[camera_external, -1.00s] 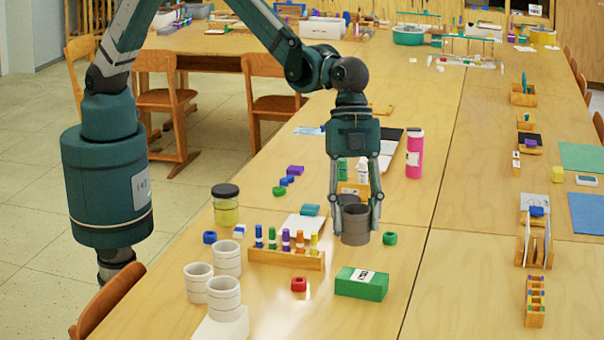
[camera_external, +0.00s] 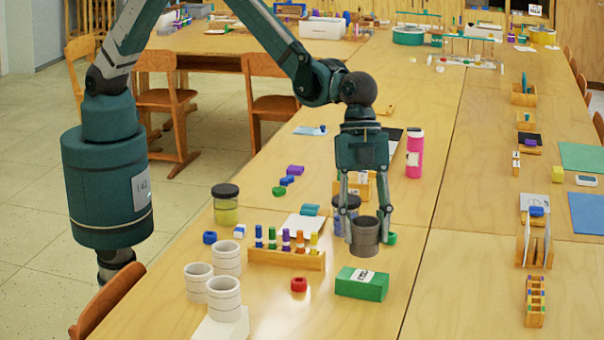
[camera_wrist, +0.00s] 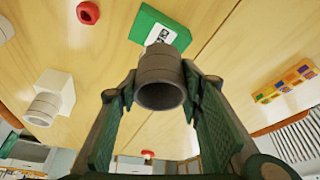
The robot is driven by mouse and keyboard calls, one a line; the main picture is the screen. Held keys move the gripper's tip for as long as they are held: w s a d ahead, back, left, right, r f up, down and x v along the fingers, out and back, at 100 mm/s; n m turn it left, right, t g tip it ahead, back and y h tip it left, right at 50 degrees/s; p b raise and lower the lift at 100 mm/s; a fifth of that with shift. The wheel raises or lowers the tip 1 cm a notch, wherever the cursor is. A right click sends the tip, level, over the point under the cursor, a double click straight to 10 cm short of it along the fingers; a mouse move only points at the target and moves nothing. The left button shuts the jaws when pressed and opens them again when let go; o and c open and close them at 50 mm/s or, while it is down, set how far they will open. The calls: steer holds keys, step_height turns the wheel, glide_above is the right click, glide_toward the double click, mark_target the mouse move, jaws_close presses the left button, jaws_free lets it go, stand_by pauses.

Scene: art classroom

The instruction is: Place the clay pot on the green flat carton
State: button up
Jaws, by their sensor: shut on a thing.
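The clay pot (camera_external: 365,238) is a small grey-brown cup. My gripper (camera_external: 366,222) is shut on it, with a finger on each side, and holds it just behind the green flat carton. In the wrist view the pot (camera_wrist: 161,78) sits between my finger pads, its open mouth facing the camera. The green flat carton (camera_external: 352,287) lies on the table with a white label on top. It also shows in the wrist view (camera_wrist: 146,24), partly hidden by the pot. The pot appears apart from the carton's top.
A wooden rack (camera_external: 285,259) of coloured bottles stands left of the carton. A red ring (camera_external: 299,285) lies beside the carton, and a green block (camera_external: 391,239) lies behind it. White cups (camera_external: 226,290) stand at the front left.

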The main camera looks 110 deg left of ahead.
mark_target(364, 253)
steer(key=shift+f, duration=1.05)
steer(key=shift+f+b, duration=0.4)
steer(key=shift+f, duration=1.45)
steer(key=shift+f, duration=0.1)
steer(key=o, duration=1)
steer(key=p+v, duration=0.1)
steer(key=v, duration=1)
steer(key=shift+s+a+r, duration=0.1)
steer(key=shift+a+r, duration=0.1)
steer(key=shift+r, duration=0.15)
steer(key=shift+a+r, duration=0.1)
steer(key=shift+r, duration=0.1)
